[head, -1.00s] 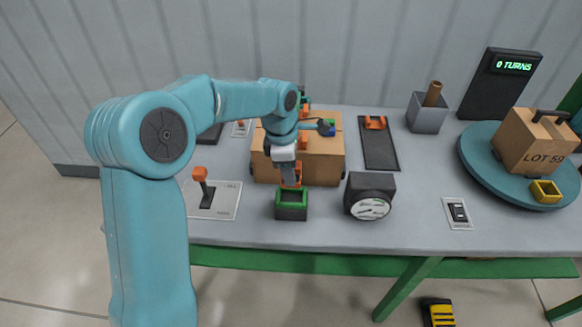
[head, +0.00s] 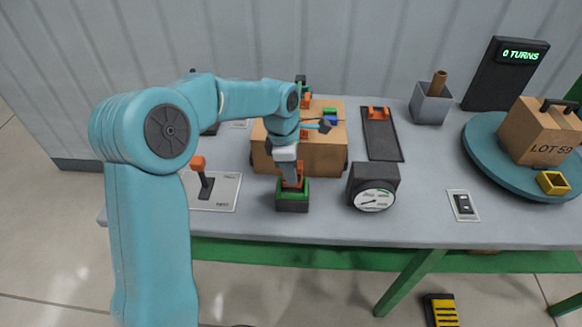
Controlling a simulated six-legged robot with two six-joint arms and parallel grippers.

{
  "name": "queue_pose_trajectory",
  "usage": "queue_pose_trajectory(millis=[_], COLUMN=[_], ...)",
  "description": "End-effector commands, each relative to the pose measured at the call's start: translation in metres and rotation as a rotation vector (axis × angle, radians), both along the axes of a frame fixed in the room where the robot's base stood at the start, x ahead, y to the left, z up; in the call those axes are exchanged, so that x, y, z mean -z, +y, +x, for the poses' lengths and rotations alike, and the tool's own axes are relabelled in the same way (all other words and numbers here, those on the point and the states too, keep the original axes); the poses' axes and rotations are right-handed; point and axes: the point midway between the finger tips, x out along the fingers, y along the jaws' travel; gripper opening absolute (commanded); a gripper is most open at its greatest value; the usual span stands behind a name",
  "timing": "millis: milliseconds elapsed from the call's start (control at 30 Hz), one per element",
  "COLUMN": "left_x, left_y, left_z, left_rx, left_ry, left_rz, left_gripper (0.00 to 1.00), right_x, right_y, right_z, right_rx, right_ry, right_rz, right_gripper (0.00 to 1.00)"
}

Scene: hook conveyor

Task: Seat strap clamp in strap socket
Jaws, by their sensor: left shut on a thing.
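My left gripper (head: 291,179) points down at the table's front middle, shut on the orange strap clamp (head: 293,185). The strap socket, a black block with a green rim (head: 293,207), stands directly below it. The clamp's lower end is at the socket's opening, within the green rim; how deep it sits is hidden. The gripper's fingers cover part of the clamp. My right gripper is not in view.
A brown carton (head: 325,158) with orange straps stands just behind the socket. A black dial gauge (head: 373,186) is close on the right, an orange-knobbed lever (head: 203,177) on the left. A turntable (head: 483,152) carries a LOT 59 box (head: 541,133).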

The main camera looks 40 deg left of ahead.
Motion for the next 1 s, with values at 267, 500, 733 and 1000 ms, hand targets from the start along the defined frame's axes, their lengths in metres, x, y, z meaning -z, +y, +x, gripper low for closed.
queue_pose_trajectory(millis=[267,500,733,1000], left_x=[0.0006,0.0042,0.0045,0.0062], left_y=[0.0001,0.0001,0.0001,0.0001], left_z=[0.0001,-0.0002,-0.0003,0.0002], left_rx=[0.0,0.0,0.0,0.0], left_ry=[-0.001,0.0,0.0,0.0], left_rz=[0.001,0.0,0.0,0.0], left_gripper=[0.04,0.04,0.04,0.04], right_x=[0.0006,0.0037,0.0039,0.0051], right_y=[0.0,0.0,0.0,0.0], right_z=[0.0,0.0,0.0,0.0], right_rx=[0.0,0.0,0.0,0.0], right_ry=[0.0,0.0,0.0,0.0], right_rz=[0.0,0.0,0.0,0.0], right_gripper=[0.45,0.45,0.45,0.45])
